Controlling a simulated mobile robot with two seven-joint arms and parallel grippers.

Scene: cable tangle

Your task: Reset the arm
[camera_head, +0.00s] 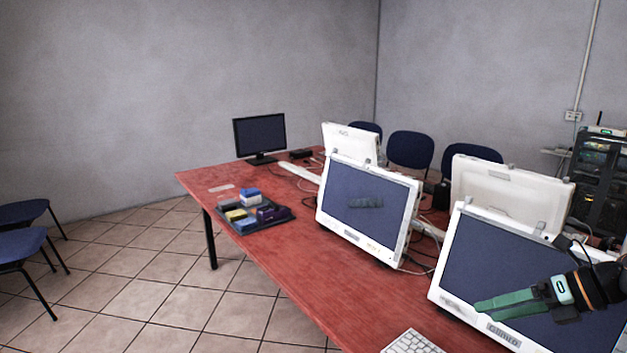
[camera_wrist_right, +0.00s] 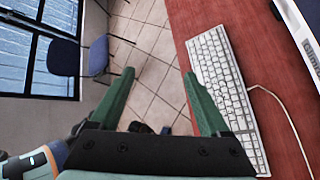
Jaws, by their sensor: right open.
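My right gripper (camera_head: 508,303) comes in from the right edge in the head view, with green fingers and a dark wrist, in front of the nearest white-framed monitor (camera_head: 460,262). In the right wrist view my right gripper (camera_wrist_right: 158,85) shows two green fingers set wide apart with nothing between them. A white keyboard (camera_wrist_right: 222,85) lies on the red table (camera_wrist_right: 188,20) beside the right-hand finger; I cannot tell whether they touch. The keyboard also shows at the bottom of the head view (camera_head: 412,342). My left gripper is not in view.
Several white monitors with cables stand along the red table (camera_head: 290,265). A black tray (camera_head: 250,229) with blue and yellow items lies near its left edge. A black monitor (camera_head: 259,134) stands at the far end. Blue chairs (camera_head: 22,243) stand at left; tiled floor between is clear.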

